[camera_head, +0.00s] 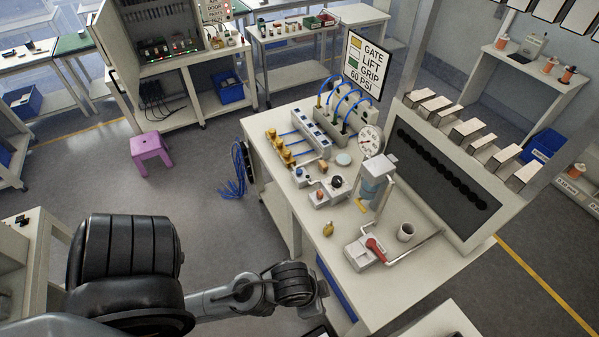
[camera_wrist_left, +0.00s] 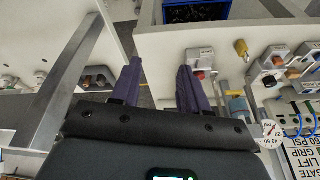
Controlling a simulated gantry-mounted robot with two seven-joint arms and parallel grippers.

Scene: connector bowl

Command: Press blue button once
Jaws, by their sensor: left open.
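Small control boxes (camera_head: 328,190) with a dark knob and other coloured knobs sit on the white workbench (camera_head: 345,245); small boxes also show at the right of the left wrist view (camera_wrist_left: 272,62). My left arm comes in from the lower left and ends short of the bench's near side in the head view. My left gripper (camera_wrist_left: 158,80) shows two purple fingers, apart and empty. In its view, a box with a red part (camera_wrist_left: 200,72) lies just right of the right finger. My right gripper is in neither view.
A purple stool (camera_head: 151,147) stands on the floor.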

